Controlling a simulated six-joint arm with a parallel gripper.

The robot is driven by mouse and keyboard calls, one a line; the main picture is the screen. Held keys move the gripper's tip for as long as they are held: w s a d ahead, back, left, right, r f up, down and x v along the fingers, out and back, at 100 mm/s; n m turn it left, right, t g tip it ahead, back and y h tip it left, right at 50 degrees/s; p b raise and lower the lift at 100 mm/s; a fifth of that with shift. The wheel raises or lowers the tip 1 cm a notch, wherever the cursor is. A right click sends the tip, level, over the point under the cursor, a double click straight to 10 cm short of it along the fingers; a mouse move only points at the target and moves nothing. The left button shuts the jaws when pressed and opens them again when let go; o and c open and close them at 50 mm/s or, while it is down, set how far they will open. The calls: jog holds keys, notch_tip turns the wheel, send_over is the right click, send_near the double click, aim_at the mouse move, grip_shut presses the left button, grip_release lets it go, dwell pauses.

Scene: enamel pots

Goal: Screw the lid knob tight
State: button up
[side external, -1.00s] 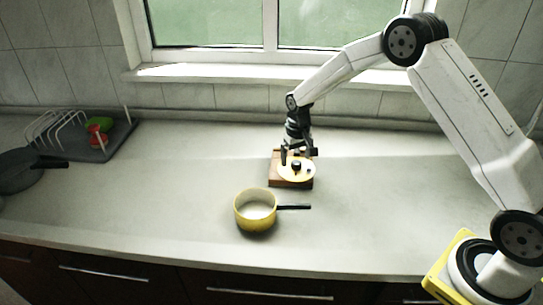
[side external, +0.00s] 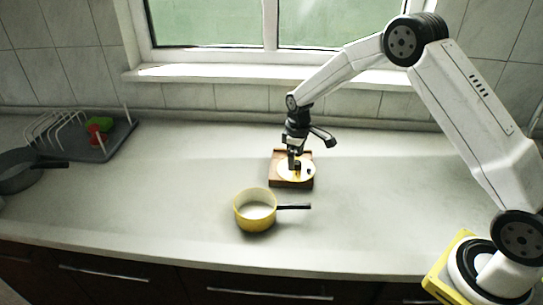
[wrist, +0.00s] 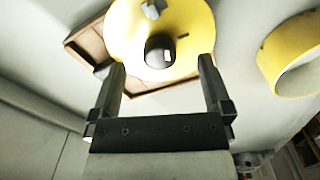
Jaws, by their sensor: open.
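The yellow lid (side external: 286,173) lies on a brown wooden stand (side external: 292,185), and it also shows in the wrist view (wrist: 125,30). A round black knob (wrist: 158,46) stands at the lid's middle. My gripper (wrist: 162,66) is open above the lid and points down at it in the side view (side external: 294,162). In the wrist view the knob lies between and just ahead of the two fingertips, with a gap on both sides. In the side view a finger partly covers the knob. I cannot tell how far the knob is screwed in.
A yellow saucepan (side external: 243,216) with a dark handle stands in front of the stand. A dish rack (side external: 92,152) with red and green items and a dark pan (side external: 14,172) are at the far left. The counter is clear to the right.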

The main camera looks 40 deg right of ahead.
jog(key=shift+n, duration=0.5)
jog(key=shift+f, duration=0.25)
jog(key=shift+f, duration=0.45)
jog(key=c, duration=1.2)
jog(key=shift+o, duration=0.2)
jog(key=m, duration=0.9)
